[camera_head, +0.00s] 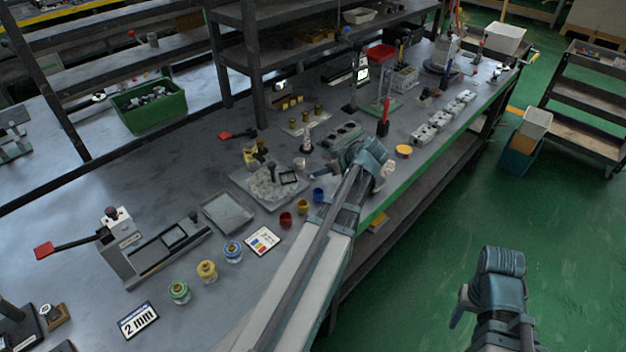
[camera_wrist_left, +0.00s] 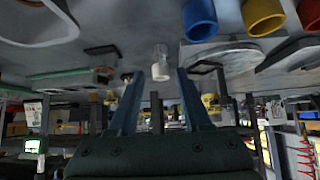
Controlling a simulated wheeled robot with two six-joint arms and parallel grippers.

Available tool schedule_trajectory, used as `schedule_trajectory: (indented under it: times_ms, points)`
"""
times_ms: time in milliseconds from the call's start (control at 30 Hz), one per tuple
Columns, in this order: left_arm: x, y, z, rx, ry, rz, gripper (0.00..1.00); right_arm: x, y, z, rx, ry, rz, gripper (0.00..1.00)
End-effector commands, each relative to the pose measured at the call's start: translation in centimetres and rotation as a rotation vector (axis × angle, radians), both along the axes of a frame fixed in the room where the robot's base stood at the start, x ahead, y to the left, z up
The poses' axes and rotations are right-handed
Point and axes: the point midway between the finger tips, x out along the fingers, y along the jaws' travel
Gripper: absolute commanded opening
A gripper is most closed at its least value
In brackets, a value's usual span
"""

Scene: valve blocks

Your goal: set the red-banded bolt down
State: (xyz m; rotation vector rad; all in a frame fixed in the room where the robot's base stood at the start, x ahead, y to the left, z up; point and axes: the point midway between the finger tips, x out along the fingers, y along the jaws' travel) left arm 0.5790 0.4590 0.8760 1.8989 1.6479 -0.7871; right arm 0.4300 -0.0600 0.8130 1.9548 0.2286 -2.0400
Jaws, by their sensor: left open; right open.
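I cannot make out a red band on any bolt. In the left wrist view, which looks upside down, a small pale cylinder (camera_wrist_left: 160,63) stands on the bench between and beyond my left fingertips. I cannot tell whether it is the bolt. My left gripper (camera_head: 366,160) is over the bench near its green front edge; its two fingers (camera_wrist_left: 157,78) are apart, with nothing visibly clamped. My arm and gripper hide part of the bench in the head view. My right gripper (camera_head: 492,268) is open, out over the green floor, away from the bench.
Red (camera_head: 286,219), yellow (camera_head: 302,208) and blue (camera_head: 318,195) cups stand left of my left arm. A grey fixture plate (camera_head: 255,187), a shallow tray (camera_head: 228,213) and a dark block (camera_head: 343,135) are nearby. White valve blocks (camera_head: 440,119) line the far front edge.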

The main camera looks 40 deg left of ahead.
Motion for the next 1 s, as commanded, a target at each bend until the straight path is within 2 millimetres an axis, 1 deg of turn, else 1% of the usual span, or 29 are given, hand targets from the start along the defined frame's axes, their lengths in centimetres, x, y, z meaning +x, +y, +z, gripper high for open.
schedule_trajectory:
  times_ms: [167, 400, 500, 700, 767, 900, 967, 1000]
  points:
    - [0.0, 0.8, -1.0, 0.000, -0.001, 0.001, 0.49, 0.0, 0.0, -1.0, 0.000, 0.000, 0.000, 0.54]
    - [0.2, 3.2, -3.5, 0.000, -0.001, 0.002, 0.49, 0.0, 0.0, -3.5, 0.000, 0.000, 0.000, 0.54]
    - [0.2, 3.8, -3.7, 0.000, -0.001, 0.001, 0.49, 0.0, 0.0, -3.8, 0.000, 0.000, 0.000, 0.54]
    - [0.2, 3.8, -3.5, 0.000, -0.001, -0.001, 0.49, 0.0, 0.0, -3.5, 0.000, 0.000, 0.000, 0.54]
    - [0.2, 3.8, -3.5, 0.000, -0.001, -0.001, 0.38, 0.0, 0.0, -3.5, 0.000, 0.000, 0.000, 0.54]
    - [0.2, 3.7, -3.5, 0.000, 0.000, 0.000, 0.13, 0.0, 0.0, -3.5, 0.000, 0.000, 0.000, 0.54]
    - [0.2, 3.7, -3.5, 0.000, 0.000, 0.000, 0.02, 0.0, 0.0, -3.5, 0.000, 0.000, 0.000, 0.54]
    - [0.2, 3.7, -3.5, 0.000, 0.000, 0.000, 0.00, 0.0, 0.0, -3.5, 0.000, 0.000, 0.000, 0.54]
